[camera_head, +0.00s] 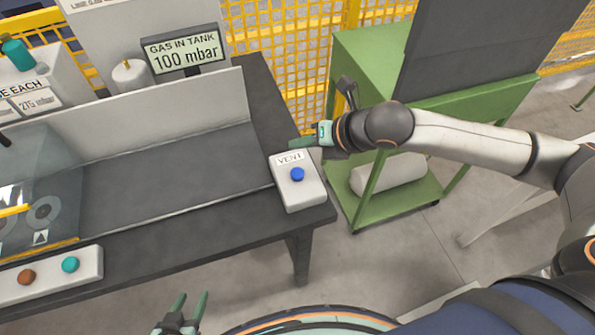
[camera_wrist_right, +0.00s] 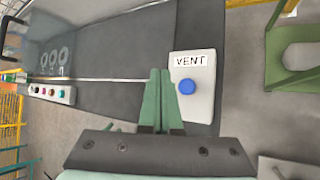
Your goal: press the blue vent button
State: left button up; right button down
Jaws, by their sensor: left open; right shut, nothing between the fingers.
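The blue vent button (camera_head: 297,174) sits on a white box (camera_head: 303,194) labelled VENT at the right end of the dark table. In the right wrist view the blue button (camera_wrist_right: 187,86) and its box (camera_wrist_right: 199,110) are just right of my fingertips. My right gripper (camera_head: 292,145) is shut and empty, above the far side of the box, with its fingers pointing left. It also shows in the right wrist view (camera_wrist_right: 160,72); the fingertips appear apart from the button. My left gripper (camera_head: 193,296) is open and empty at the bottom, in front of the table.
The dark table (camera_head: 170,174) has a low back panel. A display (camera_head: 185,52) reads 100 mbar. A white box (camera_head: 52,277) with brown and teal buttons lies at the front left. A green cart (camera_head: 405,196) stands to the right, below my right arm. Yellow fencing (camera_head: 295,50) is behind.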

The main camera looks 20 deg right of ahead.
jog(key=b, duration=0.3)
send_over(294, 172)
jog(key=s+d, duration=0.1)
jog(key=s, duration=0.1)
jog(key=f, duration=0.6)
jog(key=shift+w+d+f, duration=0.15)
jog(key=shift+w+f, duration=0.1)
jog(key=shift+f+b, duration=0.55)
jog(key=shift+b, duration=0.25)
dwell(0.5)
jog(key=shift+f+b, duration=0.4)
jog(key=shift+b, duration=0.4)
jog(key=shift+f+b, duration=0.65)
jog(key=shift+b, duration=0.1)
dwell(0.6)
jog(key=shift+r, duration=0.1)
jog(key=shift+r+p, duration=0.45)
jog(key=shift+r, duration=0.5)
jog(key=shift+r, duration=0.15)
jog(key=shift+r+p, duration=1.2)
jog(key=shift+r, duration=1.2)
